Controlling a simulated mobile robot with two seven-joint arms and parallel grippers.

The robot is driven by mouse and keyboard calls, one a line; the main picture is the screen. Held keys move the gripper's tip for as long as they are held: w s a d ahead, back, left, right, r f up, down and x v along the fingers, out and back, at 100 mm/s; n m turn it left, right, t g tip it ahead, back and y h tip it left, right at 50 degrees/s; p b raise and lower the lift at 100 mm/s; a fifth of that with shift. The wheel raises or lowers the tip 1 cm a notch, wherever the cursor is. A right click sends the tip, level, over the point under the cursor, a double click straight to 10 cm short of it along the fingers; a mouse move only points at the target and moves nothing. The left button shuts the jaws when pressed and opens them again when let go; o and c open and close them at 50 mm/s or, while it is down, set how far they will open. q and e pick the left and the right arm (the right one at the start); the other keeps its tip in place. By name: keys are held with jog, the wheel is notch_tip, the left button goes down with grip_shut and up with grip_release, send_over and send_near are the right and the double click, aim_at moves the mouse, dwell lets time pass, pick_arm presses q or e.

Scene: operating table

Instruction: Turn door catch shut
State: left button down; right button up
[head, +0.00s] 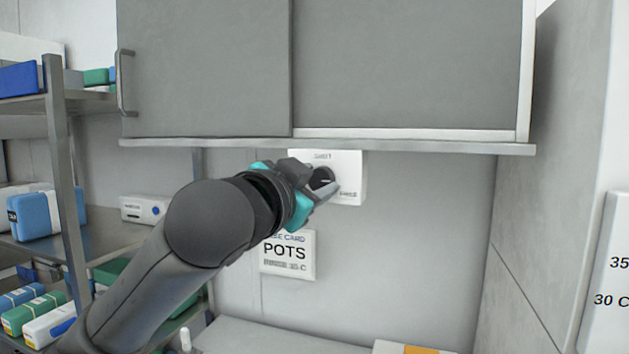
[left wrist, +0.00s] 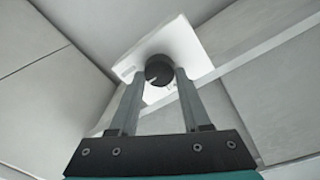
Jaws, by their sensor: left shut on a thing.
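The door catch is a dark round knob (head: 321,180) with a pale pointer line, on a white plate (head: 352,168) under the grey cabinet. The plate has small lettering above the knob and at its lower right; I cannot read it surely. My left gripper (head: 322,186) reaches up from the lower left and is shut on the knob. In the left wrist view the knob (left wrist: 158,70) sits between the two fingertips of the gripper (left wrist: 158,77). The pointer lies aslant there. In the head view the gripper covers part of the knob and plate. My right gripper is out of view.
The cabinet's sliding door (head: 205,70) with a handle (head: 124,82) hangs above, over a ledge (head: 420,147). A metal shelf rack (head: 65,180) with several boxes stands left. The wall right of the plate is clear.

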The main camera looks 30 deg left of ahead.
pick_arm(q)
jog(key=n, duration=0.5)
jog(key=shift+p, duration=0.4)
jog(key=n+p, duration=0.1)
jog(key=n, duration=0.2)
jog(key=n+p, duration=0.1)
jog(key=n, duration=0.3)
jog(key=shift+t+y, duration=0.3)
jog(key=shift+y, duration=0.1)
jog(key=n, duration=0.2)
jog(key=shift+a+f+n, duration=0.1)
jog(key=shift+n, duration=0.3)
jog(key=shift+n+y, duration=0.3)
jog(key=shift+n, duration=1.5)
jog(key=shift+c, duration=1.8)
grip_release()
jog(key=shift+f, duration=0.1)
